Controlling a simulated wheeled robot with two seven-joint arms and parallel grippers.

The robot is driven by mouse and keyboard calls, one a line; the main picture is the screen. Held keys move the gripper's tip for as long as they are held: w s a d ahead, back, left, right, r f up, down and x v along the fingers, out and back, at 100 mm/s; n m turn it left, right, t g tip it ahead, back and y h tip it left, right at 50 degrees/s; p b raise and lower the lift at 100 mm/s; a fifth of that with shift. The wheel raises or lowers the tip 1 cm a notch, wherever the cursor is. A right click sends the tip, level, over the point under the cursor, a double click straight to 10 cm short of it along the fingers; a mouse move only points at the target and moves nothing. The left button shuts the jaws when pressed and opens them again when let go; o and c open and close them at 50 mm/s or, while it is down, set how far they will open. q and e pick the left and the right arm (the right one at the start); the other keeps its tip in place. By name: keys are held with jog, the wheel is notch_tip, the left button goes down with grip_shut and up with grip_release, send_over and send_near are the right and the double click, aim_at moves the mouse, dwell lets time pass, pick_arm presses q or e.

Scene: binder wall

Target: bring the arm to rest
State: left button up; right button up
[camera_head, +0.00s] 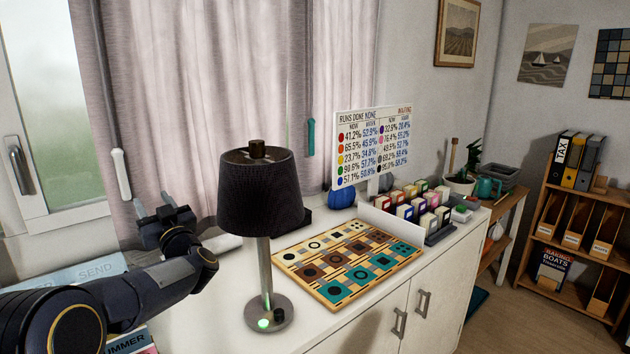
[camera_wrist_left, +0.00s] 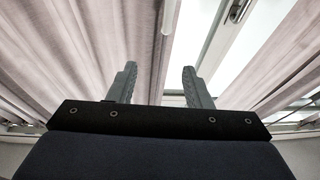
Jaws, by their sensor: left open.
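My left arm comes in from the lower left in the head view, bent and raised beside the lamp. My left gripper (camera_head: 154,205) is to the left of the lamp shade, in front of the curtain. In the left wrist view the two fingers of this gripper (camera_wrist_left: 160,85) stand apart with nothing between them. Curtain and window frame show beyond the fingertips. My right gripper is in neither view.
A black-shaded lamp (camera_head: 262,195) stands close to the right of my left arm. A patterned board (camera_head: 350,262) lies on the white cabinet (camera_head: 435,280). A score sign (camera_head: 373,148) and a rack of small coloured boxes stand behind it. A shelf (camera_head: 575,215) with binders is at right.

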pick_arm(q)
jog(key=s+d+f+m+g+h, duration=0.2)
jog(key=s+d+f+h, duration=0.3)
jog(key=s, duration=0.9)
jog(key=s+d+f+m+g+h, duration=0.2)
jog(key=s+d+f+g+h, duration=0.2)
jog(key=s, duration=1.1)
jog(key=s+d+f+m+g+h, duration=0.3)
jog(key=s+d+f+h, duration=0.3)
jog(key=s+f+h, duration=0.4)
jog(key=s+f+g, duration=0.1)
jog(key=s+f, duration=0.1)
jog(key=s, duration=0.2)
jog(key=shift+s, duration=0.25)
jog(key=shift+r, duration=0.1)
